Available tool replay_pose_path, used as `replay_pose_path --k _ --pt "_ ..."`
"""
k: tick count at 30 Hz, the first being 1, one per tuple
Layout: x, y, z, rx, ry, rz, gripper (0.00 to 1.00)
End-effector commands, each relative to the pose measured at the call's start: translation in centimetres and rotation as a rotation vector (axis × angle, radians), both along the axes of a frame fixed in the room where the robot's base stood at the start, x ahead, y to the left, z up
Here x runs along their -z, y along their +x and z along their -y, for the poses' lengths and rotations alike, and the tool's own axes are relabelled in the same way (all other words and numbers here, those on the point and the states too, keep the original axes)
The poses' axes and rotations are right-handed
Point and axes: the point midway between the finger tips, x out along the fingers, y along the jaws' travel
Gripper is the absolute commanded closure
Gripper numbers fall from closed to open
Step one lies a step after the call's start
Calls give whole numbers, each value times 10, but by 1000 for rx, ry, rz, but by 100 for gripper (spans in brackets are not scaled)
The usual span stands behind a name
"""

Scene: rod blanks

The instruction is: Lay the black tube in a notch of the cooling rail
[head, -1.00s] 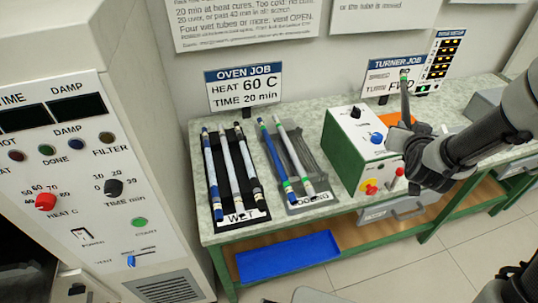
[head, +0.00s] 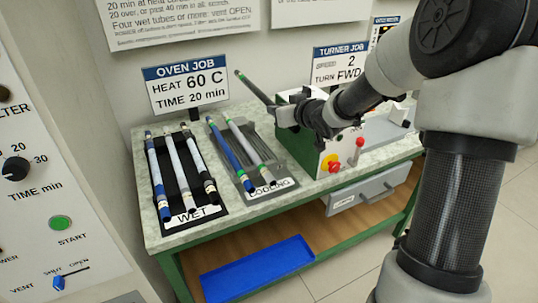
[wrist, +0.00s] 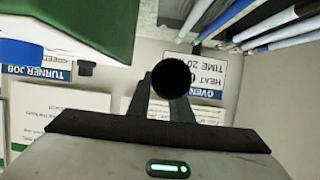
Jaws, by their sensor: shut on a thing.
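My gripper (head: 283,112) is shut on the black tube (head: 256,88), which has a green band near its upper end. The tube is held in the air, tilted up to the left, by the back right of the cooling rail. In the wrist view the tube's round dark end (wrist: 172,78) points at the camera between the fingers. The cooling rail (head: 266,188) is a grey notched rack on the bench. A blue tube (head: 228,150) and a white tube with green bands (head: 246,146) lie in its left part. Its right part looks bare.
The wet rack (head: 192,214) with several tubes lies left of the cooling rail. The green and white turner box (head: 308,150) stands close on the right, with a red-knobbed lever (head: 358,146). The oven job sign (head: 187,85) stands behind. A blue tray (head: 258,268) is below.

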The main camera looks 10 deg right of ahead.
Motion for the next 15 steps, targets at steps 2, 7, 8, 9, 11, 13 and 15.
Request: replay_pose_path --k 2,7,8,9,11,13,15 --pt "28 -1 -1 -2 2 -6 100" --pt "74 -1 -2 -2 2 -6 100" --pt "81 -1 -2 -1 2 -5 100" --pt "90 -1 -1 0 1 -6 100" --pt "101 -1 -1 0 2 -4 100" --pt "110 -1 -1 -1 0 -3 100" --pt "115 0 -1 -1 1 -2 100"
